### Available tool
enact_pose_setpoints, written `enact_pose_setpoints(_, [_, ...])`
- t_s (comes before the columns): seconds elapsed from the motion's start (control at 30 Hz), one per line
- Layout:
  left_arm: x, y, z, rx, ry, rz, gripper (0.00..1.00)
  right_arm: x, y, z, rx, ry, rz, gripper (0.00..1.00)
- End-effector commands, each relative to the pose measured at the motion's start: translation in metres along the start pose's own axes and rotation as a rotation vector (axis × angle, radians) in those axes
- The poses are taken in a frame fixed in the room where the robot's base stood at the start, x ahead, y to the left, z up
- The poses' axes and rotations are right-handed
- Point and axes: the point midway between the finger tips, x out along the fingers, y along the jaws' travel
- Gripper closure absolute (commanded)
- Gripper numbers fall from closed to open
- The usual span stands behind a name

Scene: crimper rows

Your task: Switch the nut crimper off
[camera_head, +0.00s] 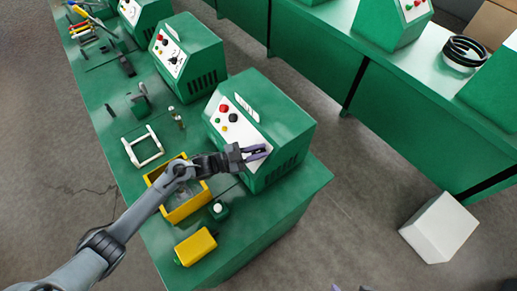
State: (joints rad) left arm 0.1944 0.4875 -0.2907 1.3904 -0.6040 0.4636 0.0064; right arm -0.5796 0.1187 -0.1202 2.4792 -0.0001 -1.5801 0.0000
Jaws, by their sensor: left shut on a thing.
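The nearest green crimper (275,115) stands at the end of the left bench, its sloped white panel (239,132) facing left. The panel carries red, black and yellow round controls (228,112). My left gripper (264,152) is at the panel's lower right part. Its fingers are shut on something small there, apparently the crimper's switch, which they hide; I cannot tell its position. A second crimper (190,55) farther up the row shows a dark switch (175,60) on its panel. Only small tips, apparently of my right gripper (350,289), show at the bottom edge.
A white box (438,228) stands on the floor right. Open floor separates the benches.

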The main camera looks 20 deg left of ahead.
Motion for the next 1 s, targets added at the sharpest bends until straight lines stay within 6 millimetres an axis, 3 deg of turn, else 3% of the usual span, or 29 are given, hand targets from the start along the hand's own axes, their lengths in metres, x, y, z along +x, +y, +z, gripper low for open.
enact_pose_setpoints(0.5, [-0.004,0.001,0.008,-0.257,-0.024,-0.287,1.0,-0.039,0.003,-0.012,-0.005,0.0,0.004,0.0])
enact_pose_setpoints(1.0, [-0.005,0.001,0.011,-0.333,-0.026,-0.378,1.0,-0.047,0.001,-0.015,0.003,0.001,-0.002,0.0])
